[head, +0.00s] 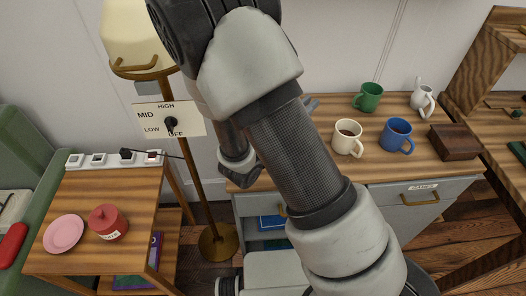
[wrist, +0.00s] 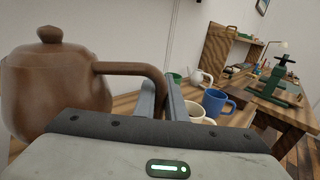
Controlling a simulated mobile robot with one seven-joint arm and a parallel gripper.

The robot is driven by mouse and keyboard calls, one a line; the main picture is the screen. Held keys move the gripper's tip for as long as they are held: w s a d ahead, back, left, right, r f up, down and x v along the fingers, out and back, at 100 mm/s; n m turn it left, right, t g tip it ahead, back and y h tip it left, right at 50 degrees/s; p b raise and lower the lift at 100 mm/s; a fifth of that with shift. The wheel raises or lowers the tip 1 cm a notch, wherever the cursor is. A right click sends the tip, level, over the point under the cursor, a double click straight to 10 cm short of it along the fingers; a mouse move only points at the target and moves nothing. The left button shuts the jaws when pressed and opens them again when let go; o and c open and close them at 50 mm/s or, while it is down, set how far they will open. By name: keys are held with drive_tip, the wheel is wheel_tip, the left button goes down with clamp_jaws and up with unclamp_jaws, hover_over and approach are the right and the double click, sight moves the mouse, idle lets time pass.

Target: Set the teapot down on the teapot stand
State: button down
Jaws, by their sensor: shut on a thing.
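A brown teapot (wrist: 55,90) with a knobbed lid fills the left of the wrist view and looks roughly upright. My gripper (wrist: 160,92) is shut on its handle (wrist: 135,69), which runs from the pot to between the fingers. In the head view my arm covers the teapot and most of the gripper. I cannot make out a teapot stand in either view; it may be behind the arm or the teapot.
The cabinet top (head: 390,172) holds a cream mug (head: 346,140), a blue mug (head: 396,136), a green mug (head: 368,97), a white spouted vessel (head: 421,100) and a dark wooden block (head: 455,142). A lamp pole (head: 185,130) stands left of it. A side table (head: 130,195) holds a pink plate (head: 63,233) and a red pot (head: 107,222).

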wheel_tip(320, 180, down, 10)
drive_tip(key=b, duration=0.2)
drive_tip(key=shift+f+b, duration=0.15)
drive_tip(key=shift+b, duration=0.2)
drive_tip(key=shift+f, duration=0.1)
drive_tip(key=shift+f, duration=0.15)
drive_tip(key=c, duration=1.8)
unclamp_jaws()
